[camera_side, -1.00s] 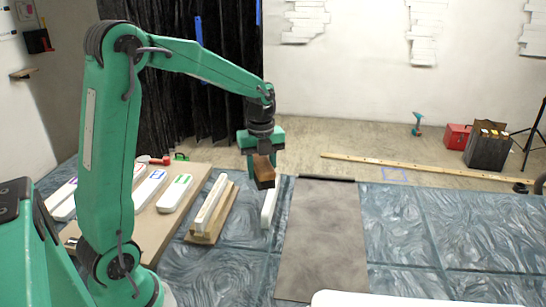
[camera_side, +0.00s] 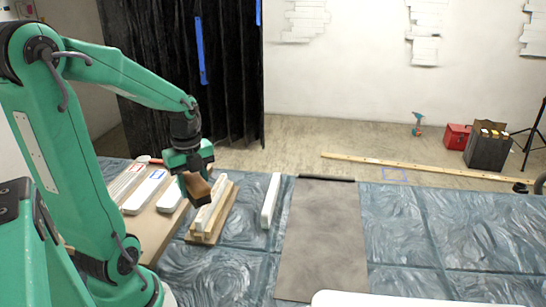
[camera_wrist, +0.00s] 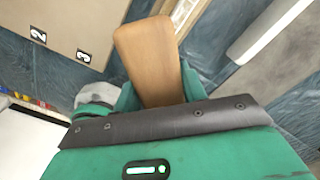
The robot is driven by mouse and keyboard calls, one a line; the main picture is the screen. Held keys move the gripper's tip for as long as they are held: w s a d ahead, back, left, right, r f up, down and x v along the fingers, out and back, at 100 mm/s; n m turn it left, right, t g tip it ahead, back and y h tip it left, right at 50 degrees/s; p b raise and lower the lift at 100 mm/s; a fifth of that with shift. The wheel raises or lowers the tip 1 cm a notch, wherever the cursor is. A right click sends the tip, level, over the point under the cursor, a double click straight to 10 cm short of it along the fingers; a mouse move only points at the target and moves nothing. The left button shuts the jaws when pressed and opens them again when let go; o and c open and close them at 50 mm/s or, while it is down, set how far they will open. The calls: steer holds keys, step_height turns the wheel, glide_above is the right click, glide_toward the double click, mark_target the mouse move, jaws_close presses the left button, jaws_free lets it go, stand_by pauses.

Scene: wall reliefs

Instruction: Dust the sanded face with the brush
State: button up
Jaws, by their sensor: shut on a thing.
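My gripper (camera_side: 190,172) is shut on a brown wooden block with a dark lower edge, which looks like the brush (camera_side: 197,190). The brush is tilted in the side view, and its wooden top fills the middle of the wrist view (camera_wrist: 148,55). A long white piece (camera_side: 211,205) lies on a wooden cradle (camera_side: 228,206), and the brush is beside or over its left side; I cannot tell whether they touch. Which face is sanded does not show clearly. The bristles are hidden in the wrist view.
A tan board (camera_side: 152,232) with labelled white bars (camera_side: 146,191) lies at left, partly behind my arm. Another white bar (camera_side: 270,201) lies right of the cradle. A grey mat (camera_side: 322,240) is farther right. The blue sheeting (camera_side: 430,235) on the right is largely clear.

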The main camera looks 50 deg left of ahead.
mark_target(199, 219)
steer(key=shift+f, duration=0.15)
steer(key=shift+f, duration=3.15)
steer(key=shift+w+a+f, duration=0.3)
steer(key=shift+f, duration=0.3)
steer(key=shift+c, duration=0.3)
steer(key=shift+w+a+f, duration=0.15)
steer(key=shift+w+a, duration=7.05)
steer(key=shift+s+d, duration=7.55)
steer(key=shift+r, duration=4.1)
steer(key=shift+w, duration=0.1)
